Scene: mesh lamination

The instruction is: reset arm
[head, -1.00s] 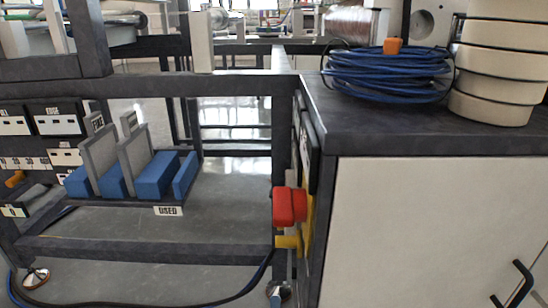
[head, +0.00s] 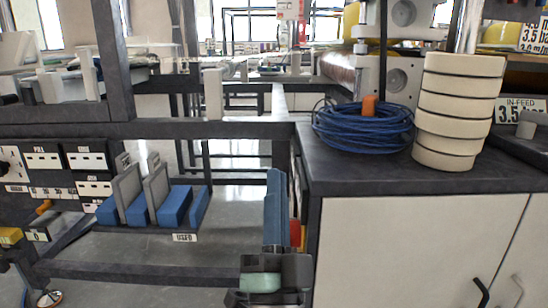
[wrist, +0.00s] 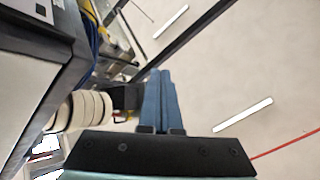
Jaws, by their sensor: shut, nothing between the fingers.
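My gripper (head: 276,178) is raised in the lower middle of the head view, its blue fingers pointing up. In the wrist view my gripper (wrist: 160,76) shows its two blue fingers side by side and closed, with nothing held between them. In the head view it stands in front of the dark frame post beside the cabinet and partly hides the red button (head: 295,233). I cannot tell whether it touches anything.
A dark-topped cabinet (head: 430,182) stands at the right, bearing a coil of blue cable (head: 362,130) and a stack of cream rings (head: 455,110). A shelf at the left holds blue blocks with grey plates (head: 172,205). Dark frame bars (head: 215,128) cross behind my gripper.

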